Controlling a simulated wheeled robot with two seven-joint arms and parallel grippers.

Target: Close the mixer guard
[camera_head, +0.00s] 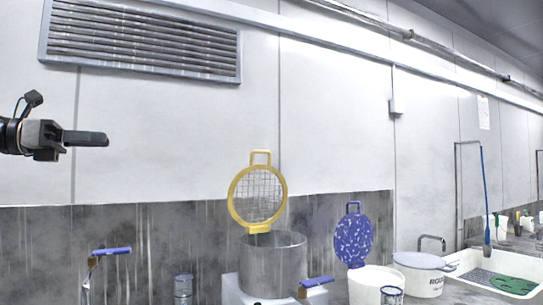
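The mixer guard (258,197) is a round yellow ring with wire mesh and a handle loop on top. It stands upright, open, at the back rim of the steel mixer bowl (273,265). The bowl's mouth is uncovered. My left gripper (98,139) comes in at the left edge, higher than the guard and well apart from it. It shows from the side, its dark fingers pointing right, so I cannot tell whether it is open or shut. Nothing shows in it. My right gripper is not in view.
Right of the bowl, a white bucket (375,287) has its blue speckled lid (353,239) raised. A white lidded tub (420,277) and a sink (492,274) stand farther right. Blue-handled levers (112,251) (316,282) and a metal can (183,287) are low in front. The space before the wall is clear.

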